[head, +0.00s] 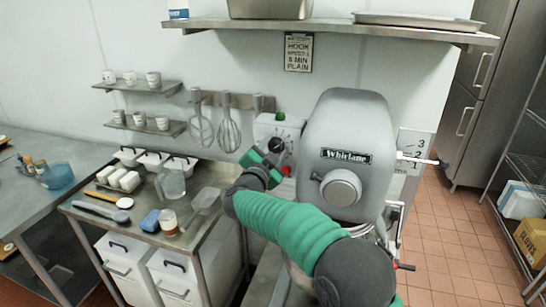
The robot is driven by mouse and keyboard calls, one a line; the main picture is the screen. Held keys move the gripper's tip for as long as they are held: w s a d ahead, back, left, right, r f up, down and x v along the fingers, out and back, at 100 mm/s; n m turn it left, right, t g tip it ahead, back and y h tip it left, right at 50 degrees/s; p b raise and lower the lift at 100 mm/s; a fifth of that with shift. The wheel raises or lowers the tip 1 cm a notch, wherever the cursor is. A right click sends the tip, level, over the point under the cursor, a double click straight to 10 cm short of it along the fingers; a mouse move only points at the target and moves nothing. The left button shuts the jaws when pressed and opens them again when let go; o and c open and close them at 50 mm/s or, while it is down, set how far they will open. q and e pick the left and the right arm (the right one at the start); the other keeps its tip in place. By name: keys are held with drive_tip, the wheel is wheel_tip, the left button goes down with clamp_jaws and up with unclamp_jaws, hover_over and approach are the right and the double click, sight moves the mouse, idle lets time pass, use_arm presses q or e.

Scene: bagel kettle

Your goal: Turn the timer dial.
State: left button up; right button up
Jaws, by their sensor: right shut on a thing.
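The timer (267,126) is a pale box beside the grey mixer (345,135), on its left. Its dark round dial (277,144) shows on the front, with a red part just below it. My right arm, in a green sleeve, reaches up from the bottom right across the front of the mixer. My right gripper (273,158) is at the dial and shut on it; its green and dark parts hide some of the dial's lower side. The dial's markings are too small to read. My left gripper is not in view.
A steel table (150,232) at left holds a clear jug (171,185), a blue sponge (150,221) and several containers. Whisks (229,137) hang on the wall behind. A long shelf (335,29) runs above the mixer.

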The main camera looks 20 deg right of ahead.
drive_tip(key=m+b, duration=0.1)
drive_tip(key=m, duration=0.1)
drive_tip(key=f+m+b, duration=0.1)
drive_tip(key=m+b, duration=0.1)
drive_tip(key=shift+m+b, duration=0.3)
drive_tip(key=m+b, duration=0.3)
drive_tip(key=shift+f+m, duration=0.15)
drive_tip(key=shift+m, duration=0.15)
drive_tip(key=m+b, duration=0.3)
drive_tip(key=m, duration=0.1)
drive_tip(key=shift+f, duration=0.1)
drive_tip(key=shift+m+b, duration=1.3)
drive_tip(key=shift+m, duration=0.3)
drive_tip(key=o, duration=1)
drive_tip(key=shift+o, duration=0.7)
drive_tip(key=shift+s+r, duration=0.1)
drive_tip(key=shift+r, duration=0.2)
